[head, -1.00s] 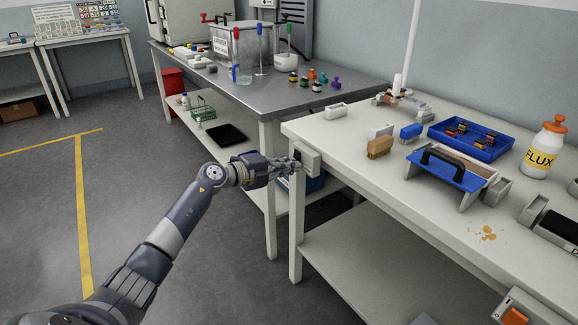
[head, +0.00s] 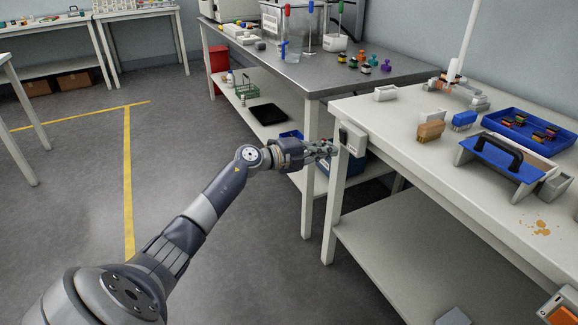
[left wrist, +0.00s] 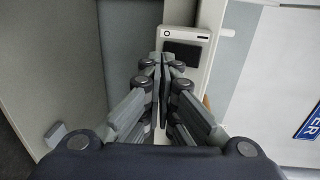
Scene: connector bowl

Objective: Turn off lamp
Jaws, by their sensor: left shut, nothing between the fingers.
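A small white switch box (head: 353,140) with a dark face is fixed at the left front corner of the white workbench. In the left wrist view the box (left wrist: 200,36) shows a black rocker or panel (left wrist: 183,55) and a small round mark. My left gripper (head: 334,149) is shut and empty, its fingertips right beside the box. In the left wrist view the shut fingertips (left wrist: 161,58) overlap the near side of the black panel; I cannot tell whether they touch. A white pole (head: 468,40) rises from the bench; no lamp head shows. My right gripper is out of view.
The white workbench (head: 400,125) carries a brush (head: 430,130), a blue tray (head: 492,118) and a blue-based holder with a black handle (head: 498,150). A steel table (head: 330,78) stands behind. The floor at left is open, with yellow lines.

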